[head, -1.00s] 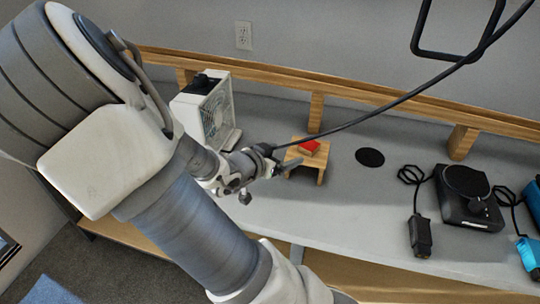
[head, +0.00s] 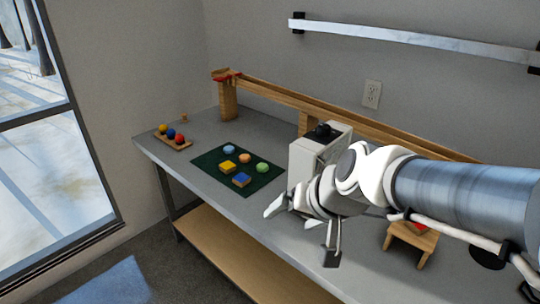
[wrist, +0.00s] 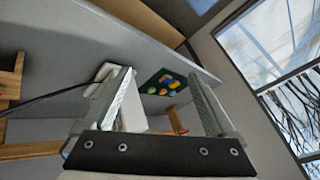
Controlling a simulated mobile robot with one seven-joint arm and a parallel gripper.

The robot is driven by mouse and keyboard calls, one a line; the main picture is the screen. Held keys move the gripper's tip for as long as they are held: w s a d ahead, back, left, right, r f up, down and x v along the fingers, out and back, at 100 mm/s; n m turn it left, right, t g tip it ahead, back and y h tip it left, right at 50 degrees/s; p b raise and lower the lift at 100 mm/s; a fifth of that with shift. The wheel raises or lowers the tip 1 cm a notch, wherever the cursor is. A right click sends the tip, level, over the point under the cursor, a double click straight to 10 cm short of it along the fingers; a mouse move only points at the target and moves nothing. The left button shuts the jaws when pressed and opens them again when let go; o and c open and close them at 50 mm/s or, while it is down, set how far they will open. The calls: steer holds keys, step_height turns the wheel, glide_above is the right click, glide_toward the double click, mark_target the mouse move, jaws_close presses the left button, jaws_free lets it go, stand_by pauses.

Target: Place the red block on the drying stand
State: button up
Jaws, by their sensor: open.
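The red block (head: 417,227) sits on top of the small wooden stand (head: 401,236) on the grey bench in the head view. My arm passes just above it and covers part of it.
A dark green mat (head: 208,163) with several coloured pieces lies on the bench (head: 190,194) to the left. A wooden rack (head: 174,142) of balls stands beyond it. A wooden rail (head: 285,98) runs along the wall.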

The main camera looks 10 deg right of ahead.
steer(key=s+d+r+n+h, duration=0.1)
steer(key=s+r, duration=0.1)
steer(key=s, duration=0.3)
steer(key=s+d+r+n+g+h, duration=0.1)
steer(key=s+n, duration=0.1)
steer(key=s, duration=0.3)
steer(key=shift+d+r+h, duration=0.3)
steer(key=shift+r+h, duration=0.1)
steer(key=shift+r, duration=0.1)
step_height(320, 180, up, 8)
steer(key=p, duration=0.8)
stand_by(0.4)
